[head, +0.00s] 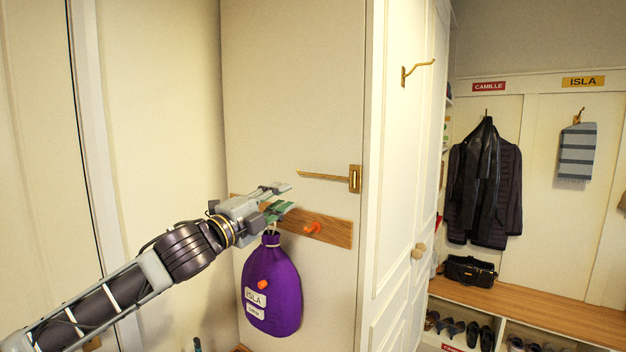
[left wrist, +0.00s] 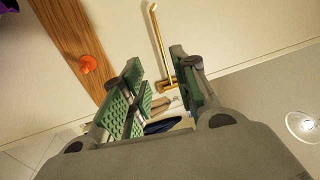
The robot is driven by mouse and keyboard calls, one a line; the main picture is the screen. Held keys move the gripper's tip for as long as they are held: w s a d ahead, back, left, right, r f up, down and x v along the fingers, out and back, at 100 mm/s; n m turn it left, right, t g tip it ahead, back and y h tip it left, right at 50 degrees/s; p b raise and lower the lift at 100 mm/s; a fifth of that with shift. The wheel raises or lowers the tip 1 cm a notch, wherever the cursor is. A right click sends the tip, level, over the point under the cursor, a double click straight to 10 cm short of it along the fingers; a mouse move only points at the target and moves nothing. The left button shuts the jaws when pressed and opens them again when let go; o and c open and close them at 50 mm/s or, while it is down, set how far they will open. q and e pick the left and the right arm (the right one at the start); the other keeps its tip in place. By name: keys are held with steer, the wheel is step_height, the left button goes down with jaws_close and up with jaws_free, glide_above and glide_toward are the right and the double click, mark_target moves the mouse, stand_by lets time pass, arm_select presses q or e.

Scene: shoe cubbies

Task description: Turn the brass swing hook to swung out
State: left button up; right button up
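The brass swing hook (head: 325,176) is a thin arm that runs left from a small brass plate (head: 355,179) at the right edge of the cream panel. It appears to lie along the panel. My left gripper (head: 284,197) is open and empty, below and left of the hook, with its fingers pointing right. The hook also shows in the left wrist view (left wrist: 157,40), beyond the gap between the fingers (left wrist: 158,68). The fingers appear apart from the hook. My right gripper is not in view.
A wooden rail (head: 325,229) with orange pegs (head: 312,228) runs below the hook. A purple bag (head: 272,285) hangs under my left gripper. Another brass hook (head: 415,70) is on the white door at the right. A bench (head: 540,299) and hanging coat (head: 485,185) are farther right.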

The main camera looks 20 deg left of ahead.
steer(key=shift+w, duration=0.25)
arm_select(q)
steer(key=p, duration=0.2)
glide_toward(317, 176)
steer(key=shift+p+x, duration=0.55)
steer(key=shift+x, duration=1.5)
steer(key=shift+p+x, duration=0.35)
steer(key=shift+x, duration=1.75)
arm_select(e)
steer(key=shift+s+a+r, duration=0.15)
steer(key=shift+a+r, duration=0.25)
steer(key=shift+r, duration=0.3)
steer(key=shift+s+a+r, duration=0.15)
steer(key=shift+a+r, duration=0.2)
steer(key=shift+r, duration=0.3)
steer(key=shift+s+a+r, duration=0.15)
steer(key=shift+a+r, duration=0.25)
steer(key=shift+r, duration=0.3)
